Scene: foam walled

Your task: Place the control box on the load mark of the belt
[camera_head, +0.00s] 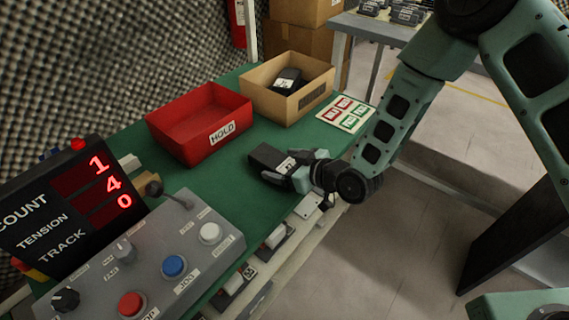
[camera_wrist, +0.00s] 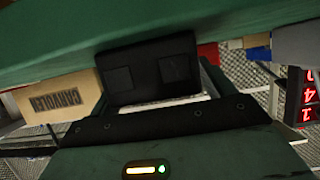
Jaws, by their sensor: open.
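A black control box (camera_head: 268,158) with a white label lies on the green surface (camera_head: 222,178), near its front edge. My gripper (camera_head: 292,172) is open at the right end of this box, its fingers close around or beside it; contact cannot be told. In the wrist view the black box (camera_wrist: 152,68) fills the space just ahead of the gripper, under the green band at the top. A second black box (camera_head: 288,77) with a white label sits inside the cardboard bin. I cannot make out a load mark on the belt in either view.
A red HOLD bin (camera_head: 198,128) and an open cardboard bin (camera_head: 262,98) stand behind the box. A card with red and green squares (camera_head: 345,113) lies at the right. A grey button panel (camera_head: 150,265) and a red-digit display (camera_head: 75,205) stand at front left.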

